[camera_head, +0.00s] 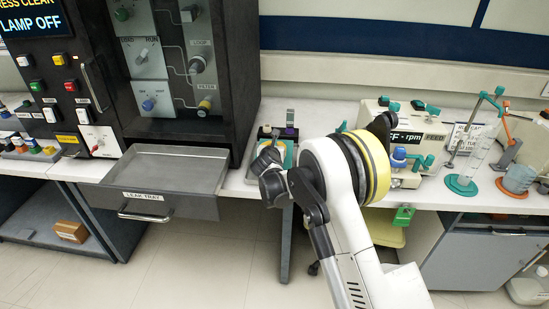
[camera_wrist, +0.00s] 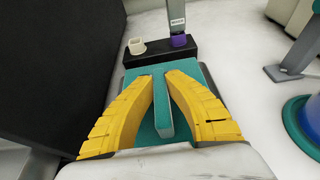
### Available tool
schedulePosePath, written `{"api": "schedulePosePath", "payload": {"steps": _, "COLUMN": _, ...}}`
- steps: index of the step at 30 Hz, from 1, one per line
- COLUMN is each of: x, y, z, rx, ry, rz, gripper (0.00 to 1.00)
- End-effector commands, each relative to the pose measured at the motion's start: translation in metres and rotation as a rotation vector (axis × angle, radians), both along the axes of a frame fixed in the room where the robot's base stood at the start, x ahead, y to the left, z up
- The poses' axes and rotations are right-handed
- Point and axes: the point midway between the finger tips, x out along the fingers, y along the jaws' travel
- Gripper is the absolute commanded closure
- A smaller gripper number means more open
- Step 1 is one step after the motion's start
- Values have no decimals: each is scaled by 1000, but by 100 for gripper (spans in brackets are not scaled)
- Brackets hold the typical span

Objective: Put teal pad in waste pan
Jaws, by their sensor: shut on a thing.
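My gripper (camera_wrist: 159,80) has yellow fingers, shut on a narrow teal piece (camera_wrist: 161,108), which I take as the teal pad. A wider teal surface (camera_wrist: 118,98) lies under the fingers; I cannot tell whether both are one piece. In the camera_head view my gripper is over the bench just right of the black cabinet, mostly hidden by my wrist. No thing in view is marked as a waste pan. A pale yellow tub (camera_head: 388,233) stands below the bench behind my arm, and I cannot tell if it is the pan.
A black block (camera_wrist: 160,50) with a white socket (camera_wrist: 137,46) and purple knob (camera_wrist: 179,40) stands just beyond the fingers. The black cabinet (camera_head: 243,60) is close on the left. The open leak tray (camera_head: 150,180) looks empty. Lab apparatus (camera_head: 462,183) stands to the right.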

Motion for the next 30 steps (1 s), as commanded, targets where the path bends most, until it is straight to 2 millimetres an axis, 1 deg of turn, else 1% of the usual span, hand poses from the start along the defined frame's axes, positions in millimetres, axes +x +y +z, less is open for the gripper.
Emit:
{"api": "schedulePosePath", "payload": {"steps": 6, "x": 0, "y": 0, "z": -34, "rx": 0, "ry": 0, "rz": 0, "gripper": 100}}
{"api": "schedulePosePath", "payload": {"steps": 8, "x": 0, "y": 0, "z": -40, "rx": 0, "ry": 0, "rz": 0, "gripper": 100}}
{"api": "schedulePosePath", "payload": {"steps": 15, "x": 0, "y": 0, "z": -38, "rx": 0, "ry": 0, "rz": 0, "gripper": 100}}
{"api": "schedulePosePath", "payload": {"steps": 19, "x": 0, "y": 0, "z": -42, "rx": 0, "ry": 0, "rz": 0, "gripper": 100}}
{"api": "schedulePosePath", "payload": {"steps": 20, "x": 0, "y": 0, "z": -41, "rx": 0, "ry": 0, "rz": 0, "gripper": 77}}
{"api": "schedulePosePath", "payload": {"steps": 21, "x": 0, "y": 0, "z": -41, "rx": 0, "ry": 0, "rz": 0, "gripper": 67}}
{"api": "schedulePosePath", "payload": {"steps": 30, "x": -1, "y": 0, "z": -40, "rx": 0, "ry": 0, "rz": 0, "gripper": 67}}
